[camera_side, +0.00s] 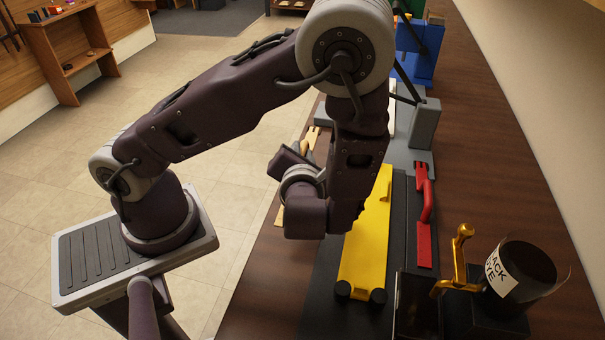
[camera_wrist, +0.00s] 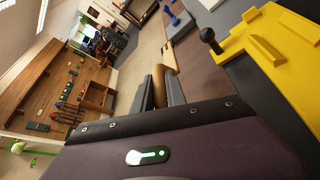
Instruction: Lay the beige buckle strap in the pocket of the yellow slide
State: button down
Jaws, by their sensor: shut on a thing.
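The beige buckle strap (camera_wrist: 159,78) shows between the two dark fingers of my gripper (camera_wrist: 161,94) in the wrist view. In the side view, a forked end of the strap (camera_side: 309,139) shows just left of my wrist, and the wrist hides much of the rest. My gripper is shut on the strap, and its fingertips are largely hidden in the side view. The yellow slide (camera_side: 366,245) lies lengthwise on a dark base, to the right of the strap. In the wrist view the slide (camera_wrist: 262,47) is at the upper right, with raised ribs on it. The strap is apart from the slide.
A red piece (camera_side: 425,230) lies right of the slide. A gold lever (camera_side: 460,258) and a dark jar with a "BLACK DYE" label (camera_side: 502,281) stand front right. Grey (camera_side: 424,122) and blue (camera_side: 419,50) blocks stand behind. The wooden table (camera_side: 520,180) is clear at right.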

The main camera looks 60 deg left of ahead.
jog(key=w+d+r+m+t+h, duration=0.2)
jog(key=w+d+r, duration=0.1)
jog(key=w, duration=0.3)
jog(key=w+d+r+m+t+h, duration=0.1)
jog(key=w+d+r+m+t, duration=0.15)
jog(key=w, duration=0.25)
jog(key=s+d+n+g+y, duration=0.3)
jog(key=d+n+g, duration=0.1)
jog(key=d, duration=0.4)
jog(key=f, duration=1)
jog(key=shift+w+d+f, duration=0.15)
jog(key=shift+d, duration=0.1)
jog(key=shift+f, duration=0.2)
jog(key=shift+f, duration=0.35)
